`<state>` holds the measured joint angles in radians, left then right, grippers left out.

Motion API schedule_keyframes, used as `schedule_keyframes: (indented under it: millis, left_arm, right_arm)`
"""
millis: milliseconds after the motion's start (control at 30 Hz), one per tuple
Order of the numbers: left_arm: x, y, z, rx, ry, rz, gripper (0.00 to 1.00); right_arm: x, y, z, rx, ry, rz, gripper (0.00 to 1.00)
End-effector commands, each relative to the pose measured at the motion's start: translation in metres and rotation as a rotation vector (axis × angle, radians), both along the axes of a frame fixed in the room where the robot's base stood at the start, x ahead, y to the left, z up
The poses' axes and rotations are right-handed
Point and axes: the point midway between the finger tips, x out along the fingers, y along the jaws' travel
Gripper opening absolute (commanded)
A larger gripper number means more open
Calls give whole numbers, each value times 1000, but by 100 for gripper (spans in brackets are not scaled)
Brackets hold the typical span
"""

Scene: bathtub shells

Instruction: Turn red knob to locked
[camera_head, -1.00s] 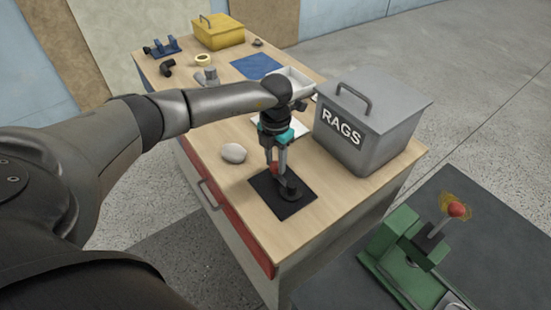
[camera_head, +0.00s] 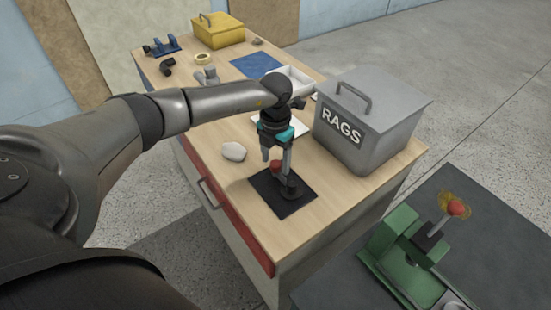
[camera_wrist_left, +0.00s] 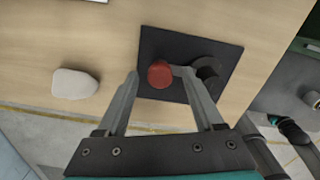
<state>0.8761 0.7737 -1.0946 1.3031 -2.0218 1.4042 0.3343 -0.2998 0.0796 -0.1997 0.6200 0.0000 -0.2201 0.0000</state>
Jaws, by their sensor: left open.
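The red knob (camera_head: 276,167) is small and round, part of a black fitting (camera_head: 291,188) on a black mat (camera_head: 299,206). In the left wrist view the red knob (camera_wrist_left: 160,74) lies between the two fingertips, with a gap to the left finger and the right finger close by it. The black round part (camera_wrist_left: 208,68) is beside it, partly behind the right finger. My left gripper (camera_head: 275,162) points down over the mat and is open; its fingers also show in the left wrist view (camera_wrist_left: 161,84). Any locked marking is too small to see. My right gripper is not seen.
A pale stone (camera_head: 234,151) lies left of the mat. A grey RAGS bin (camera_head: 378,119) stands close behind on the right. A green device with a red-ball lever (camera_head: 402,252) is on the dark bench at the lower right. A yellow box (camera_head: 219,35) stands far back.

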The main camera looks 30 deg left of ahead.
Motion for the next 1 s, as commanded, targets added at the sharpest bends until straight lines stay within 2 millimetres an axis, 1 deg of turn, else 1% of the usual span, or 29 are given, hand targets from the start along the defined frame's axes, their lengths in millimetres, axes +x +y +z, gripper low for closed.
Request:
schedule_keyframes:
  millis: [167,267,333,467,700,800,900,1000]
  left_arm:
    - [0,0,1,0,0,-1,69]
    - [1,0,8,0,-2,-1,69]
    - [1,1,17,1,-3,-1,69]
    - [1,1,45,0,-5,-1,69]
    - [1,0,103,0,-5,-1,69]
    - [1,0,122,0,-5,0,69]
    - [0,0,137,1,-3,0,69]
    - [0,0,147,0,-2,0,69]
  right_arm:
    - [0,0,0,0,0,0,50]
    - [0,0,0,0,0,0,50]
    - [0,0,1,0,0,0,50]
    - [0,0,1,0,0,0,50]
    - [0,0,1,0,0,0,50]
    - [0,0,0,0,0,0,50]
    - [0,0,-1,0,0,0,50]
    - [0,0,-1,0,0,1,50]
